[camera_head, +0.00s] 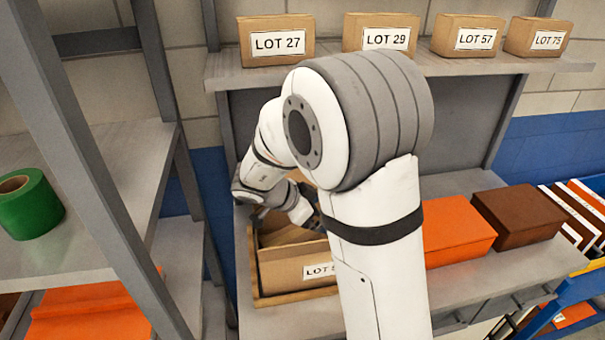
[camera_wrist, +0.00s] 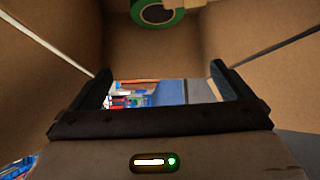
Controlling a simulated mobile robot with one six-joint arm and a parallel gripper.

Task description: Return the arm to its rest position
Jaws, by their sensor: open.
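My gripper (camera_wrist: 158,76) is open, with a dark finger at each side and nothing between them in the wrist view. A green tape roll (camera_wrist: 158,14) lies beyond the fingertips at the top of that view, against brown cardboard walls, apart from the fingers. In the head view my white arm bends down and left toward an open cardboard box (camera_head: 290,273). Its label begins "LOT 5"; the rest is hidden by my arm. The gripper end is mostly hidden behind my arm links at the box.
Another green tape roll (camera_head: 28,206) stands on the left rack's shelf (camera_head: 110,190). Boxes labelled LOT 27 (camera_head: 276,42), LOT 29 (camera_head: 382,37), LOT 57 (camera_head: 472,37) and LOT 75 (camera_head: 545,41) line the upper shelf. An orange box (camera_head: 455,232) and a brown box (camera_head: 520,215) sit right of my arm.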

